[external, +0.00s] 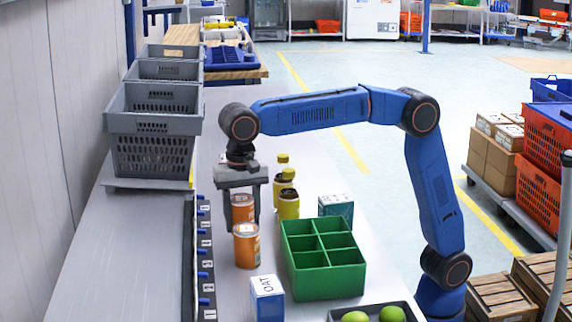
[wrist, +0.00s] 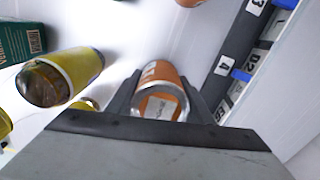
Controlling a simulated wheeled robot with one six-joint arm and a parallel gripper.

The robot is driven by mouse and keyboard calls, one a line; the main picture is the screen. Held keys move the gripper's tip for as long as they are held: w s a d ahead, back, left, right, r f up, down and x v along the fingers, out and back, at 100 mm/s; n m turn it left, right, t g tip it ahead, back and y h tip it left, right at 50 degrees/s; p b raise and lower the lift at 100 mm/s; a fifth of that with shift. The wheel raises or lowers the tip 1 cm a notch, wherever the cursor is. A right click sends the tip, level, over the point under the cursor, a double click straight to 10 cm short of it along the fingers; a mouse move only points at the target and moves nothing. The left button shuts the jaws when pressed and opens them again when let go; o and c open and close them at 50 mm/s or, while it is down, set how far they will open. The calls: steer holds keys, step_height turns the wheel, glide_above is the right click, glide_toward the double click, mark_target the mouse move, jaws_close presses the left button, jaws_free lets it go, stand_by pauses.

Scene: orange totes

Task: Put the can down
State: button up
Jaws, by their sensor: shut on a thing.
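I cannot tell whether the held can touches the table. An edge of an orange can (wrist: 188,2) also shows at the top of the wrist view.
Yellow jars (external: 288,204) stand close to the right of my gripper, with a teal box (external: 336,208) beyond. A green divided crate (external: 330,283) and an OAT box (external: 267,298) are nearer. A numbered dark strip (external: 190,262) runs along the left. Grey totes (external: 152,155) stand behind left.

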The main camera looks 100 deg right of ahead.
mark_target(242, 197)
steer(key=shift+f, duration=0.3)
steer(key=shift+f, duration=0.1)
steer(key=o, duration=1.3)
step_height(242, 197, up, 12)
steer(key=shift+f, duration=0.15)
steer(key=shift+r, duration=0.25)
